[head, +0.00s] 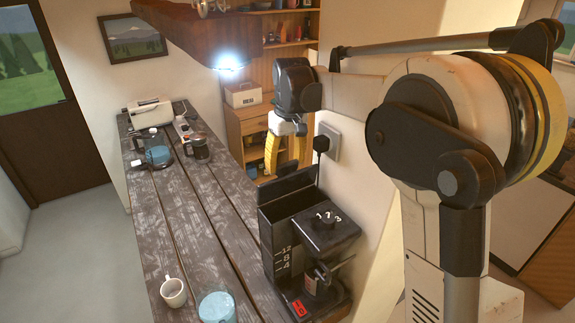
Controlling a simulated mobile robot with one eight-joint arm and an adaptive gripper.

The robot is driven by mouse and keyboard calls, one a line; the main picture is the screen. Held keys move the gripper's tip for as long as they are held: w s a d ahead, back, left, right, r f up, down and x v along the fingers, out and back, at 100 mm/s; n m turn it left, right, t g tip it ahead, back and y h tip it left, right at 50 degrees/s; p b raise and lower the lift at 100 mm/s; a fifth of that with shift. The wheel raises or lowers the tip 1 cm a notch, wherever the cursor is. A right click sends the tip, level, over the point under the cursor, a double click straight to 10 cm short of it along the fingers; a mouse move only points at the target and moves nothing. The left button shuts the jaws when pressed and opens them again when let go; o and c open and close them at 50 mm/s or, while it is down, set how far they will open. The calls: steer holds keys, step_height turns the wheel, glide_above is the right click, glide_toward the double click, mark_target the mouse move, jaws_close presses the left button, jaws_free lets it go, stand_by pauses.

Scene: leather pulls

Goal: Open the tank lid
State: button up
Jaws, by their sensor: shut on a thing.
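The coffee maker (330,245) stands at the near right end of the dark wooden counter, against the wall. Its black water tank (280,240) has white level marks on the front. The dark tank lid (300,182) stands raised at the back of the tank, and the tank's top looks open. My gripper (270,172), with yellow fingers, is above and behind the tank. Its fingertips are at the lid's upper left edge and are shut on the lid. The exact contact is small and partly hidden.
A white mug (173,292) and a blue-filled container (216,307) stand at the counter's near end. A glass jug (158,150), a dark jug (197,146) and a toaster (151,112) are at the far end. A plug and socket (326,143) are close beside my gripper. The counter's middle is clear.

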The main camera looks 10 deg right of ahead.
steer(key=shift+w, duration=0.1)
stand_by(0.3)
steer(key=o, duration=1.2)
steer(key=shift+o, duration=1.2)
steer(key=shift+w+a+f, duration=0.1)
steer(key=shift+w, duration=0.05)
step_height(320, 180, up, 12)
steer(key=s, duration=0.1)
steer(key=shift+s+d, duration=0.25)
